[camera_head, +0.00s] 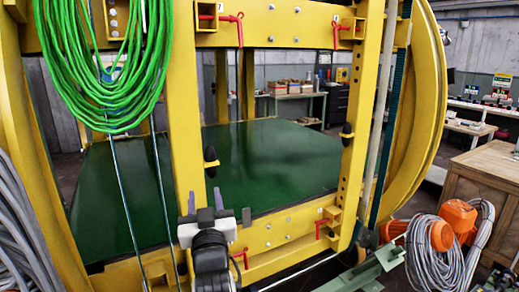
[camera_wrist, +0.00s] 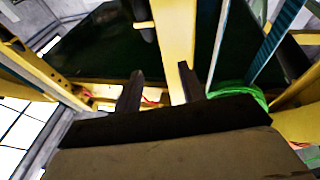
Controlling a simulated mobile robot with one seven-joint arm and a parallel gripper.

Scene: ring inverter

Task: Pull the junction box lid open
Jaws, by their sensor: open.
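I cannot make out a junction box or its lid in either view. My gripper (camera_head: 205,201) is low in the middle of the head view, in front of the yellow frame's upright post (camera_head: 186,110). Its two dark fingers point up and stand apart with nothing between them. In the wrist view my gripper (camera_wrist: 160,72) also shows open and empty, with a yellow beam (camera_wrist: 176,45) beyond the fingers.
A bundle of green cable (camera_head: 105,75) hangs at the upper left. A dark green platform (camera_head: 270,160) lies behind the yellow frame. Red locking handles (camera_head: 240,30) sit on the frame. An orange motor (camera_head: 428,235), grey cable coils (camera_head: 435,268) and a wooden crate (camera_head: 485,180) stand at the right.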

